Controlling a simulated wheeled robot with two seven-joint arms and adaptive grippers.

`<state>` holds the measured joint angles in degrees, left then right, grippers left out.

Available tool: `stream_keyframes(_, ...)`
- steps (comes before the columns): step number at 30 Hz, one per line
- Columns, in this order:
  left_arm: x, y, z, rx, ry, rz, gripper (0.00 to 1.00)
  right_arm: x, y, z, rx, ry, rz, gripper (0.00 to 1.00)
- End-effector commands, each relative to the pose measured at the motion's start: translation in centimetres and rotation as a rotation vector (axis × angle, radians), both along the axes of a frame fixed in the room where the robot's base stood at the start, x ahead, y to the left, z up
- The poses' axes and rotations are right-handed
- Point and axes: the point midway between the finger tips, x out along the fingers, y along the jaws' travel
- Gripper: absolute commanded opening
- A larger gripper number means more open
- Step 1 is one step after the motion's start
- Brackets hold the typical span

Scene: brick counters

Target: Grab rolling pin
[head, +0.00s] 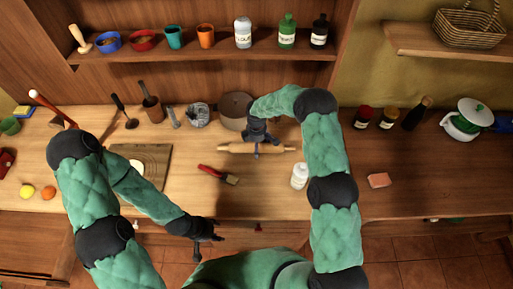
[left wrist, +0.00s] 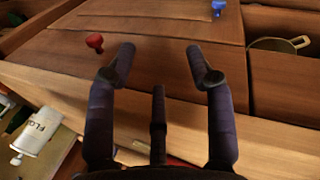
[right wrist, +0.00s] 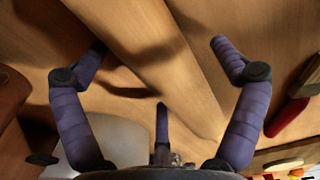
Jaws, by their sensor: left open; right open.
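In the right wrist view the rolling pin (right wrist: 165,65) runs diagonally between the spread fingers of the right gripper (right wrist: 158,45). The fingers are open; I cannot tell whether any touches the pin. My left gripper (head: 212,239) is low in front of the counter's front edge. In the left wrist view the left gripper (left wrist: 160,62) is open and empty, facing wooden drawer fronts.
A red-handled brush (head: 219,174) and a white bottle (head: 299,176) lie or stand in front of the pin. The pot (head: 235,110) is behind it. A cutting board (head: 152,168) is to the left. The right counter has free room around a pink block (head: 379,180).

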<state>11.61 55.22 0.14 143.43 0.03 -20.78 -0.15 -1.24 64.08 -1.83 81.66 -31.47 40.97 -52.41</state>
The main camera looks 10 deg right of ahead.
Motion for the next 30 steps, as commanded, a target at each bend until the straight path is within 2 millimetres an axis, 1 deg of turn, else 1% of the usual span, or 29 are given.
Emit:
stream_keyframes(6, 0.0, 0.0, 0.0, 0.000, 0.000, 0.000, 0.53, 0.0, 0.0, -0.1, 0.000, 0.000, 0.000, 0.95)
stream_keyframes(8, 0.0, 0.0, 0.0, 0.000, 0.000, 0.000, 0.53, 0.0, 0.0, -0.1, 0.000, 0.000, 0.000, 0.78)
stream_keyframes(9, 0.0, 0.0, 0.0, 0.000, 0.000, 0.000, 0.53, 0.0, 0.0, 0.0, 0.000, 0.000, 0.000, 0.67)
stream_keyframes(11, 0.0, 0.0, 0.0, 0.000, 0.000, 0.000, 0.53, 0.0, 0.0, 0.0, 0.000, 0.000, 0.000, 0.50)
stream_keyframes(12, 0.0, 0.0, 0.0, 0.000, 0.000, 0.000, 0.53, 0.0, 0.0, 0.0, 0.000, 0.000, 0.000, 0.39)
stream_keyframes(14, 0.0, 0.0, 0.0, 0.000, 0.000, 0.000, 0.53, 0.0, 0.0, -0.1, 0.000, 0.000, 0.000, 0.22)
stream_keyframes(15, 0.0, 0.0, 0.0, 0.000, 0.000, 0.000, 0.53, 0.0, 0.0, -0.1, 0.000, 0.000, 0.000, 0.17)
stream_keyframes(25, 0.0, 0.0, 0.0, 0.000, 0.000, 0.000, 0.53, 0.0, 0.0, 0.2, 0.000, -0.001, 0.000, 0.17)
stream_keyframes(30, 0.0, 0.0, -0.1, 0.000, 0.000, 0.000, 0.53, 0.1, 0.0, 1.2, -0.001, -0.003, 0.000, 0.17)
